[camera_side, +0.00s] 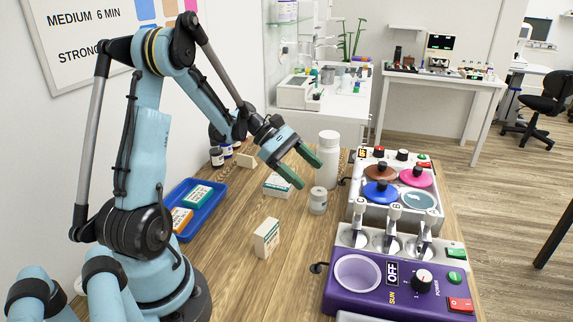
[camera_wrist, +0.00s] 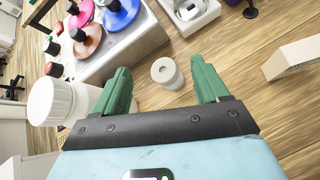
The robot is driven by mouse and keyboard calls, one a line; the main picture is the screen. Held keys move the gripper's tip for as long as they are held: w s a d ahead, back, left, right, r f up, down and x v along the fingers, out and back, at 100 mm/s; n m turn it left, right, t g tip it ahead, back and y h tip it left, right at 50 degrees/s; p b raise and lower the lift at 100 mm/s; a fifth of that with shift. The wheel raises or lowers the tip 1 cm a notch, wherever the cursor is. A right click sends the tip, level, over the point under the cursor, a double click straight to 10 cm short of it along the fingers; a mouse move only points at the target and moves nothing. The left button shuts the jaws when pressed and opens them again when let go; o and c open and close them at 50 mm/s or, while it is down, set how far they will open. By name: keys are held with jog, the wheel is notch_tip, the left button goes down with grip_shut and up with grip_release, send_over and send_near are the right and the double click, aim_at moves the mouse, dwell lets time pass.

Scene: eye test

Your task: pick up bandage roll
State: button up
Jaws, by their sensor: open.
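The bandage roll (camera_side: 318,201) is a small white upright cylinder on the wooden table, in the middle of the side view. In the wrist view the bandage roll (camera_wrist: 166,75) shows a round top with a small hole at its centre. My gripper (camera_side: 309,174) has two green fingers and is open and empty. In the side view its fingertips are above and slightly left of the roll. In the wrist view the roll appears in the gap between the green fingers, nearer the middle; contact is not visible.
A tall white bottle (camera_side: 328,160) stands close behind the roll and beside one finger. A white box (camera_side: 277,186) lies left of it, and another box (camera_side: 267,238) stands nearer. A device with coloured discs (camera_side: 356,208) and a purple device (camera_side: 345,300) fill the right. A blue tray (camera_side: 221,191) is left.

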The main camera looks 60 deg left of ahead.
aim_at(317, 190)
jog(key=a+n, duration=0.1)
jog(key=s+a+f+n+h, duration=0.1)
jog(key=a, duration=0.1)
jog(key=s+a+f+n+t+h, duration=0.1)
jog(key=shift+a+f, duration=0.2)
jog(key=shift+a, duration=0.05)
jog(key=x, duration=0.6)
jog(key=shift+w+d+f, duration=0.1)
jog(key=shift+w+d, duration=0.15)
jog(key=shift+x, duration=2.65)
jog(key=shift+c, duration=0.3)
jog(key=c, duration=1)
